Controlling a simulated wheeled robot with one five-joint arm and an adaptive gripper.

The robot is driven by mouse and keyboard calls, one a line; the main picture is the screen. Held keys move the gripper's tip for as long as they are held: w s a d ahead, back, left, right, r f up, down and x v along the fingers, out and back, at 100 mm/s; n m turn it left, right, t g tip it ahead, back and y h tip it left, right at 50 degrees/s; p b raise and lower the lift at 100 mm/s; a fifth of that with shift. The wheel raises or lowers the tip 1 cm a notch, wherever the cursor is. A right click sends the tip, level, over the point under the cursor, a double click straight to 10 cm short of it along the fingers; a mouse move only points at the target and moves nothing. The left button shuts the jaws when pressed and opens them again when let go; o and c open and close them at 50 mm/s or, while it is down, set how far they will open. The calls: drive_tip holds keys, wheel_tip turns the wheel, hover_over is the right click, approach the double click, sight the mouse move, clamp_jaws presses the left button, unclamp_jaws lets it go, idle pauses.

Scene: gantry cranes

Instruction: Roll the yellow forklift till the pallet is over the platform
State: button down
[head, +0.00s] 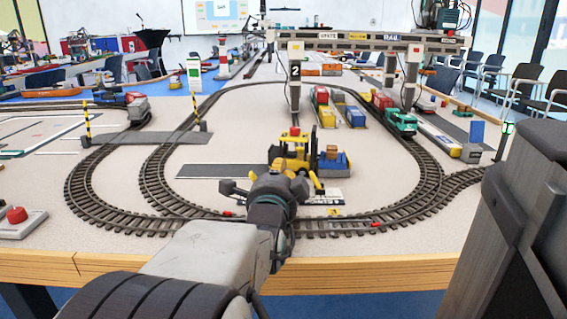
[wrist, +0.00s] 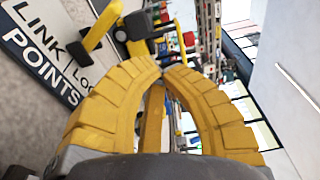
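The yellow forklift (head: 291,150) stands upright on the pale layout, just beyond my gripper. At its right side is a pallet with a blue load (head: 335,161); the forks are too small to make out. In the wrist view a yellow and black part, likely the forklift (wrist: 142,24), shows at the top, beyond the fingertips. My gripper (head: 283,182) is in front of the forklift; its yellow fingers (wrist: 165,70) meet at the tips, with nothing clearly held. A yellow bar (wrist: 152,118) shows between the fingers. I cannot tell which surface is the platform.
A yellow lever (head: 316,183) stands by a white lettered plate (head: 326,197), right of my gripper. Curved track (head: 180,208) loops around the forklift. A gantry crane (head: 365,42) spans behind, over coloured wagons (head: 322,105). A grey strip (head: 222,171) lies left of the forklift.

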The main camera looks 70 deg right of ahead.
drive_tip(key=shift+s+a+p, duration=0.15)
drive_tip(key=shift+s+a, duration=0.1)
drive_tip(key=shift+a, duration=1.05)
drive_tip(key=shift+s+a+p, duration=0.15)
drive_tip(key=shift+s+a, duration=0.1)
drive_tip(key=shift+a, duration=1)
